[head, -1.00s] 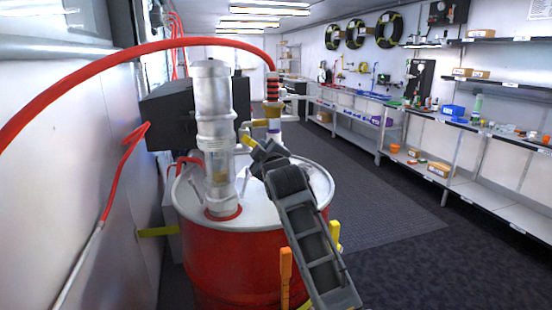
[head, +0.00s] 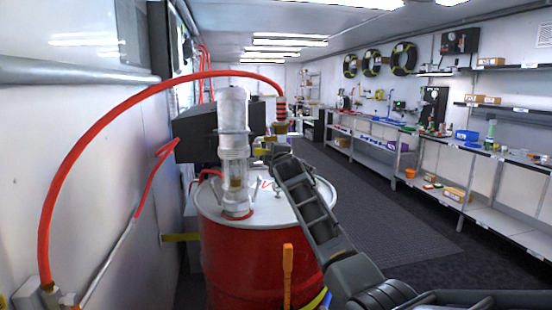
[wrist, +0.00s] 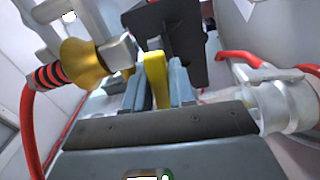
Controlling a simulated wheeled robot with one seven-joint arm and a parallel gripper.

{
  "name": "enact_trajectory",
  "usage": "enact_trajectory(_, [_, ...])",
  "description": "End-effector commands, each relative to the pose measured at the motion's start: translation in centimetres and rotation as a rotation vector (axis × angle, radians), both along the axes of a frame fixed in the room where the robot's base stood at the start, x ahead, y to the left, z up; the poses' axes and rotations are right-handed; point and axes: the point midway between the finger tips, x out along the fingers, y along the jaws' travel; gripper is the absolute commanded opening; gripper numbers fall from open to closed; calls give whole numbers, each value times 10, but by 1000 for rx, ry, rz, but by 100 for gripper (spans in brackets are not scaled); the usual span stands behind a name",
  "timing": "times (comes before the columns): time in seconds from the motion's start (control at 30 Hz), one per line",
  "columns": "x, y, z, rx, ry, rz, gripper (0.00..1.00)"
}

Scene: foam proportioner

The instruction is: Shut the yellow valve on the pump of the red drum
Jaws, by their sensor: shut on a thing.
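The red drum (head: 245,262) stands in front of me with a pale lid. A whitish, partly clear pump (head: 233,125) rises from the lid. The yellow valve handle (wrist: 155,66) is in the middle of the wrist view, near a metal fitting and a brass-coloured collar (wrist: 82,62). My gripper (wrist: 158,88) is shut on this handle, one grey finger on each side. In the head view my gripper (head: 277,152) is beside the fitting behind the pump. There the handle is small and mostly hidden, so its angle is hard to judge.
A red hose (head: 110,115) arches from the lower left over the drum to the fitting. A black box (head: 195,135) is behind the pump. The left wall is close. Workbenches (head: 480,165) line the right wall, with open floor (head: 390,215) between.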

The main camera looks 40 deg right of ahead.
Motion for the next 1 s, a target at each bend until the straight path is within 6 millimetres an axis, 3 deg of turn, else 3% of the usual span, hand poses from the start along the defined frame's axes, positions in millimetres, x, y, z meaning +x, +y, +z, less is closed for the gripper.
enact_trajectory(0.37, [1,1,0,-2,2,1,0])
enact_trajectory(0.4, [1,1,-1,-2,2,1,28])
enact_trajectory(0.43, [1,1,0,-2,2,1,31])
enact_trajectory(0.83, [0,0,0,1,-1,0,31])
enact_trajectory(1.0, [-10,6,-2,32,-22,1,31])
